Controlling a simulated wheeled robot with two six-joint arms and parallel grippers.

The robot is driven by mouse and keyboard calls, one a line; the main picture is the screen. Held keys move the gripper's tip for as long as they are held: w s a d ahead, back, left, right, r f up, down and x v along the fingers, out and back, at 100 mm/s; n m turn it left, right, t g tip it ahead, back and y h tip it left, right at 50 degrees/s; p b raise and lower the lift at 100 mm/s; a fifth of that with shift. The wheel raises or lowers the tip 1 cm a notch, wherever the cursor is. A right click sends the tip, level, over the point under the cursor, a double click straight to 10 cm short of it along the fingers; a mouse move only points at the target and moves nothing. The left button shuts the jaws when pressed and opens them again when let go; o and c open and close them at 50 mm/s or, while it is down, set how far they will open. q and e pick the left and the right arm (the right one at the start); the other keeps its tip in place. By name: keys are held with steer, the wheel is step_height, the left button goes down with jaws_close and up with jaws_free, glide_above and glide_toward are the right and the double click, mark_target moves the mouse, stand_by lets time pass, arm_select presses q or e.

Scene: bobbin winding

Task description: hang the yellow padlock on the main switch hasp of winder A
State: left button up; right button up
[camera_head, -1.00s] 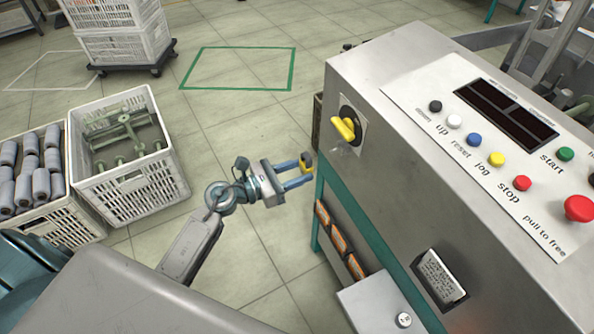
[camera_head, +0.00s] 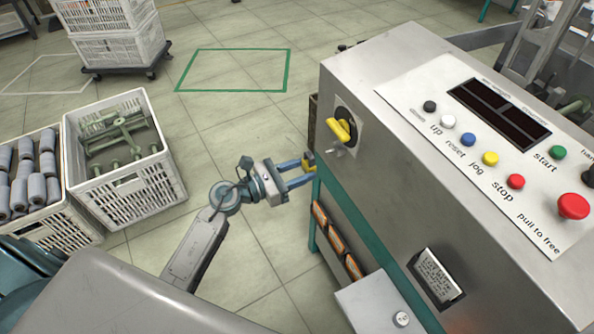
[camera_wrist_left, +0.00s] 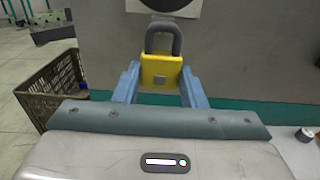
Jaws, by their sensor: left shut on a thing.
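The yellow padlock (camera_wrist_left: 161,72) with its dark shackle upward is held between the blue fingers of my left gripper (camera_wrist_left: 160,88) in the left wrist view. In the head view my left gripper (camera_head: 300,170) is left of the winder's side, with the padlock (camera_head: 309,160) at its fingertips. The main switch (camera_head: 341,130) has a yellow handle on a black disc, on the cabinet face above and right of the gripper. A small metal piece, perhaps the hasp, shows just under the handle. The padlock is apart from the switch. My right gripper is not in view.
The winder cabinet (camera_head: 385,190) fills the right, with a button panel (camera_head: 480,130) on top. White crates of bobbins (camera_head: 45,205) and green parts (camera_head: 130,185) stand at the left. A dark crate (camera_wrist_left: 55,85) is left of the gripper in the wrist view. Open floor lies between.

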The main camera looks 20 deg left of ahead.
arm_select(q)
steer(key=shift+x, duration=2.1)
steer(key=shift+w+d, duration=0.1)
steer(key=shift+w, duration=0.05)
steer(key=shift+w+d, duration=0.45)
steer(key=shift+f, duration=0.5)
stand_by(0.6)
steer(key=o, duration=1.2)
steer(key=shift+c, duration=0.2)
